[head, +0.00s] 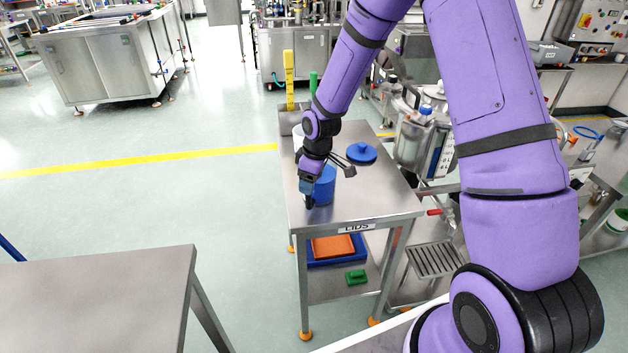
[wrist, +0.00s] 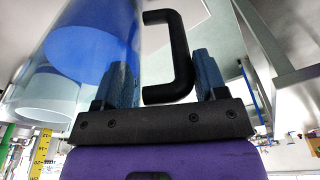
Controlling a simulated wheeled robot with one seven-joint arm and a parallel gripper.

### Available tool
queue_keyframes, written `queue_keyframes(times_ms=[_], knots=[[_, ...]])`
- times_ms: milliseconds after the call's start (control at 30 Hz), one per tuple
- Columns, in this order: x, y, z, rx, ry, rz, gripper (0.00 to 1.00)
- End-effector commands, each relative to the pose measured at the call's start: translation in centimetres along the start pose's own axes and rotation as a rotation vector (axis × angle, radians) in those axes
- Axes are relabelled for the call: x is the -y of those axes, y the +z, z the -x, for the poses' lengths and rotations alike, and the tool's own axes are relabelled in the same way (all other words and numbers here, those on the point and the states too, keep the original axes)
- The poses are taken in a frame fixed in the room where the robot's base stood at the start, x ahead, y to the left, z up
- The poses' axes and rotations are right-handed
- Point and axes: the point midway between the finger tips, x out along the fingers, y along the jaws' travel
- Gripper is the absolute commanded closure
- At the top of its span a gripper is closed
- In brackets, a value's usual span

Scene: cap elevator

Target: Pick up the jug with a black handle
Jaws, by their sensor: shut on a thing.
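The jug (wrist: 95,45) is a clear cylinder with blue inside and a black handle (wrist: 181,58), seen at the upper left of the wrist view. In the head view the jug (head: 324,188) shows as a blue cylinder at the front of the steel table, partly hidden by my gripper. My gripper (wrist: 165,78) is shut on the black handle, with one finger on the jug side and the other outside it. In the head view my gripper (head: 309,191) is at the jug's left. I cannot tell whether the jug's base touches the table.
A blue lid with a knob (head: 361,153) lies behind the jug on the steel table (head: 370,198). A yellow ruler (head: 289,80) and a green item stand at the table's back. Steel vessels (head: 412,140) crowd its right side. Open floor lies left.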

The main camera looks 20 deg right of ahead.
Motion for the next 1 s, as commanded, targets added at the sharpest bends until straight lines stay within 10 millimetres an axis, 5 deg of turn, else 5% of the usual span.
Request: queue_keyframes(times_ms=[400,667,1000], knots=[[0.2,-0.6,3.6,-0.003,0.003,0.001,0.95],[4.2,-0.9,3.8,-0.002,0.002,0.005,0.95],[11.8,-1.4,4.4,-0.002,0.002,0.005,0.95]])
